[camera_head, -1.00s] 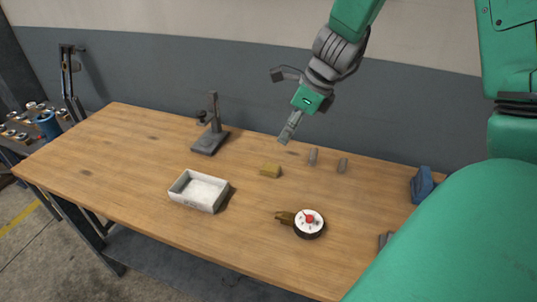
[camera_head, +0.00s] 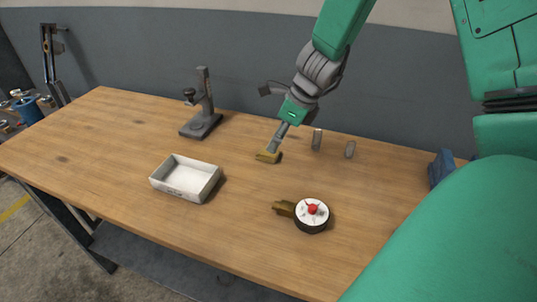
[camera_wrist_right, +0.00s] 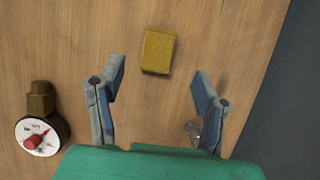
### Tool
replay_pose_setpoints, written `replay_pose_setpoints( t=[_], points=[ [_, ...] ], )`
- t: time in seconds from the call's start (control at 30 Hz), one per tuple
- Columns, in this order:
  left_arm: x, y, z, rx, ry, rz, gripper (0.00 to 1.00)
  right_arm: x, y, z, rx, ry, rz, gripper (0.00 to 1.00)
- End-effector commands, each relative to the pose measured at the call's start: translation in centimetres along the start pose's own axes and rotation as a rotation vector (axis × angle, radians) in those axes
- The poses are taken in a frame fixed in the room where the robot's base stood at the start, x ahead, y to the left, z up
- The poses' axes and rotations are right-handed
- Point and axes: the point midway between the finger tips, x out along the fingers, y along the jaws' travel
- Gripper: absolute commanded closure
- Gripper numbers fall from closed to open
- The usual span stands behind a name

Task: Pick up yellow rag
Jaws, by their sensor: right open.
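The yellow rag (camera_head: 266,157) is a small, block-shaped yellow piece on the wooden table, behind and to the right of the white tray. My right gripper (camera_head: 273,149) reaches down over it and hides part of it in the head view. In the right wrist view the rag (camera_wrist_right: 158,51) lies flat on the wood, just beyond the fingertips and roughly centred between them. The right gripper (camera_wrist_right: 157,78) is open and empty, its fingers apart. My left gripper is not in view.
A round gauge (camera_head: 312,215) with a brass fitting (camera_head: 284,208) lies in front. A white tray (camera_head: 171,187) and a dark stand (camera_head: 201,122) are to the left. The table's left part is clear.

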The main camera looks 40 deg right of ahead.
Motion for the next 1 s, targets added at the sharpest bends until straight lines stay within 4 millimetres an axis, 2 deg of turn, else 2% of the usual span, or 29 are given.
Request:
replay_pose_setpoints(
  t=[0.27,0.5,0.77,0.9,1.0],
  points=[
    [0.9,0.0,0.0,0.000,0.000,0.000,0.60,1.7,0.3,0.2,-0.003,0.002,-0.004,0.41],
    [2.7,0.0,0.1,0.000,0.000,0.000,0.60,5.5,-0.3,-0.2,-0.001,0.000,0.000,0.41],
    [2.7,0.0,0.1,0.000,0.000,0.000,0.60,5.8,-0.4,-0.1,0.000,-0.003,-0.001,0.41],
    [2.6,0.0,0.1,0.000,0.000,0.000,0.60,5.8,-0.3,-0.1,-0.001,-0.001,-0.001,0.79],
    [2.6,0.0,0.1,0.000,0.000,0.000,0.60,5.8,-0.1,0.0,-0.002,0.001,-0.001,0.79]
  ],
)
